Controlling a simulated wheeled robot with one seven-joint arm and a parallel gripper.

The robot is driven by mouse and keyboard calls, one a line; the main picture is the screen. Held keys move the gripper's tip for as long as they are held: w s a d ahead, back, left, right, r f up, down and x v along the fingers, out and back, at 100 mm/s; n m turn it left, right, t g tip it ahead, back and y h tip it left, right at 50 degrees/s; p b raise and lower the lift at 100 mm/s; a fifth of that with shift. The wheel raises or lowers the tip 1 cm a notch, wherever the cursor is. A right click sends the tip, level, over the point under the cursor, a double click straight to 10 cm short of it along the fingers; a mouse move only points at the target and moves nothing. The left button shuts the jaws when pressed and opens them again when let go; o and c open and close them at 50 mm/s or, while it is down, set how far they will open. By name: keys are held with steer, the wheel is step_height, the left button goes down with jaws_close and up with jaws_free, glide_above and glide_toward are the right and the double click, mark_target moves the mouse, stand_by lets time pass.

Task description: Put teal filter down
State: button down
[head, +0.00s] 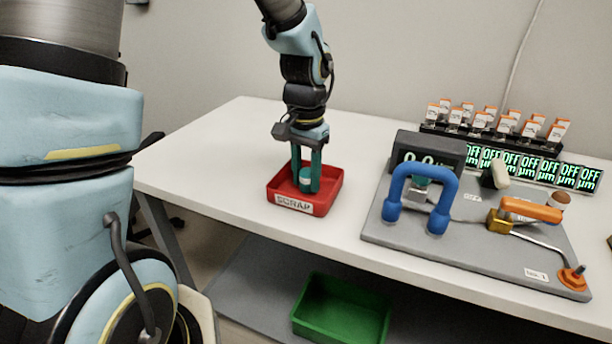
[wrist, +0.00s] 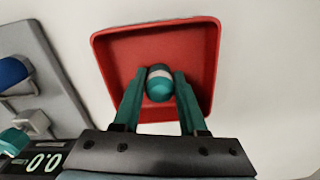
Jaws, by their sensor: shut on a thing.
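The teal filter (wrist: 159,90) is a small teal cylinder with a pale band, seen in the wrist view between my fingertips. My gripper (head: 305,186) is shut on it and points down inside the red scrap tray (head: 318,208). In the head view the filter (head: 306,175) shows between the teal fingers, low within the tray's walls. The red tray's floor also shows around the filter in the wrist view (wrist: 125,60). I cannot tell whether the filter touches the tray floor.
Right of the tray, a grey board (head: 460,247) carries a blue arch handle (head: 432,172), a digital display (head: 425,148) and an orange-handled lever (head: 530,209). A rack of orange-topped vials (head: 490,120) stands behind. A green bin (head: 340,310) sits on the lower shelf. The table left of the tray is clear.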

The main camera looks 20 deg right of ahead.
mark_target(306, 171)
steer(key=shift+f, duration=0.15)
steer(key=shift+c, duration=2.2)
jaws_free()
step_height(306, 171, up, 12)
steer(key=a+f+n, duration=0.3)
steer(key=a, duration=0.5)
steer(key=a+f+n+t, duration=0.1)
steer(key=a+f+n, duration=0.1)
steer(key=a, duration=0.7)
steer(key=w+a+f+n, duration=0.1)
steer(key=a+f+n, duration=0.2)
steer(key=a, duration=0.5)
steer(key=shift+a+f+n+t, duration=0.25)
steer(key=shift+f+n+t, duration=0.05)
steer(key=shift+n, duration=0.6)
steer(key=shift+r, duration=0.1)
